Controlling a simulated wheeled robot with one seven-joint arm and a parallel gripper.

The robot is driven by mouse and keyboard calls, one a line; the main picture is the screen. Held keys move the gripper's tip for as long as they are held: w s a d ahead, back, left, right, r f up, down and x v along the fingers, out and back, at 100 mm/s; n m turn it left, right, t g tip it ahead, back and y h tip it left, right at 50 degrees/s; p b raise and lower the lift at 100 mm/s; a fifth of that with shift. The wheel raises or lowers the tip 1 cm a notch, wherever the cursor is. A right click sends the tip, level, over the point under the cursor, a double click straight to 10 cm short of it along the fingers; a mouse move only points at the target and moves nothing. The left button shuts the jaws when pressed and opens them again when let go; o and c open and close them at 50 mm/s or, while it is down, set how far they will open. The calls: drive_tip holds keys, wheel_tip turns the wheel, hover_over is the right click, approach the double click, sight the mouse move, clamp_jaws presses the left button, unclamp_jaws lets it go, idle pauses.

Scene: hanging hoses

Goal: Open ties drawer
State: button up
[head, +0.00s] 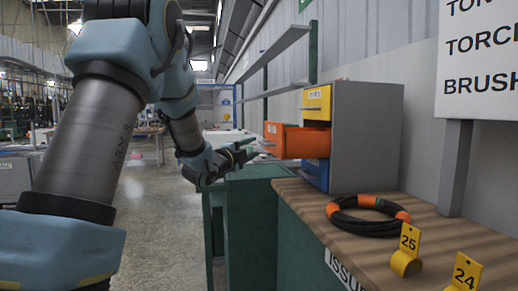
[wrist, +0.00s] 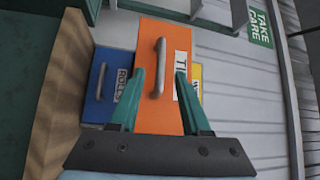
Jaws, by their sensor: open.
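A grey cabinet (head: 370,140) on the counter holds a yellow drawer (head: 317,98) on top, an orange drawer (head: 305,142) in the middle and a blue drawer (head: 316,174) below. The orange drawer stands well out of the cabinet; the yellow and blue ones look shut. In the wrist view the orange front (wrist: 165,40) has a partly hidden label starting "TI" and a grey bar handle (wrist: 159,60). My gripper (head: 246,153) is open just in front of the orange drawer. In the wrist view its teal fingers (wrist: 160,82) lie either side of the handle; contact cannot be told.
A black hose coil with orange bands (head: 341,222) lies on the wooden counter (head: 310,200) in front of the cabinet. Yellow tags 25 (head: 409,240) and 24 (head: 466,272) stand nearer. A sign (head: 485,60) on a post is at right. The aisle floor (head: 150,220) is clear.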

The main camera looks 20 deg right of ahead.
drive_tip(key=shift+v, duration=2.1)
drive_tip(key=a+f+n+y, duration=1)
drive_tip(key=a+f+n, duration=0.15)
drive_tip(key=a, duration=0.35)
drive_tip(key=s+a+f+n+g+y, duration=0.4)
drive_tip(key=s+a+f+n+g, duration=0.3)
drive_tip(key=s+a+f+n, duration=0.45)
drive_tip(key=s+a+n+g, duration=0.3)
drive_tip(key=s+g, duration=0.1)
drive_tip(key=s, duration=0.8)
wheel_tip(320, 180, up, 16)
drive_tip(key=p, duration=1.5)
drive_tip(key=shift+d+f+y+p, duration=0.15)
drive_tip(key=shift+f+y+p, duration=0.05)
drive_tip(key=shift+y+p, duration=0.2)
